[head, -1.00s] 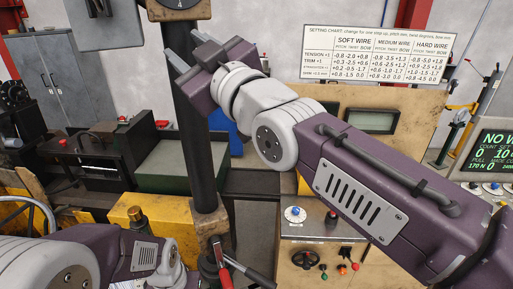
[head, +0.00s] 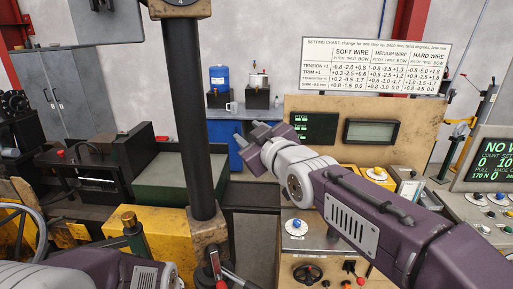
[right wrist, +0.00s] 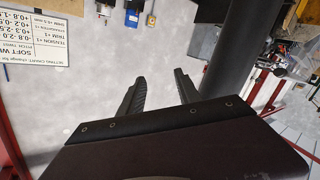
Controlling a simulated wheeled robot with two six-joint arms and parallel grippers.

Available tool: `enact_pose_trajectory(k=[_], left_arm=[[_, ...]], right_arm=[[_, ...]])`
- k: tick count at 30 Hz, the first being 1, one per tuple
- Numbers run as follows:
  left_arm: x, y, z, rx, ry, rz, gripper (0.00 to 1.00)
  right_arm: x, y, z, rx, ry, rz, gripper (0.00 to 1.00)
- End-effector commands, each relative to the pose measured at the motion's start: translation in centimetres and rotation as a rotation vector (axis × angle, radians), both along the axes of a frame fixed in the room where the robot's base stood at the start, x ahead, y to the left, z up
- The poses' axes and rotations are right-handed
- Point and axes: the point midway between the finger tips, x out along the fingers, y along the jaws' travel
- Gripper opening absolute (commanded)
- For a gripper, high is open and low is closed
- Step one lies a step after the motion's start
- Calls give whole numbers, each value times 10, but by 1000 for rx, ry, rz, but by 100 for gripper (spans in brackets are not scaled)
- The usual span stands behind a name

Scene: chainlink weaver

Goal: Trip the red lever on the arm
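A red lever (head: 217,269) shows low in the head view, at the foot of the black column (head: 194,120), beside a metal block. Its lower end is cut off by the picture edge. My right gripper (head: 254,134) is in the middle of the head view, to the right of the column and well above the lever, touching nothing. In the right wrist view its two fingers (right wrist: 160,88) stand apart with nothing between them; the lever cannot be made out there. Part of my left arm shows at the bottom left of the head view, but its gripper is not visible.
A control box (head: 310,245) with a blue knob stands right of the column. A yellow block (head: 158,235) and a green-topped bench (head: 180,172) are left of it. A setting chart (head: 376,66) and panel (head: 430,130) stand behind. A narrow gap lies between column and control box.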

Motion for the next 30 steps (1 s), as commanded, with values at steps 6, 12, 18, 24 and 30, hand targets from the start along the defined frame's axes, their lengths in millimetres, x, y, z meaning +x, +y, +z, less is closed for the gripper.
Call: enact_pose_trajectory(k=[6, 12, 18, 24, 30], left_arm=[[0, 0, -5, 0, 0, 0, 36], [0, 0, -5, 0, 0, 0, 36], [0, 0, -10, 0, 0, 0, 36], [0, 0, -44, 0, 0, 0, 36], [0, 0, -66, 0, 0, 0, 36]], right_arm=[[5, -12, -22, -9, 38, -27, 40], [6, -13, -24, -11, 43, -29, 40], [9, -19, -29, -10, 44, -43, 40], [27, -92, -142, -54, 206, -196, 40], [-20, -160, -310, -55, 612, -354, 40]])
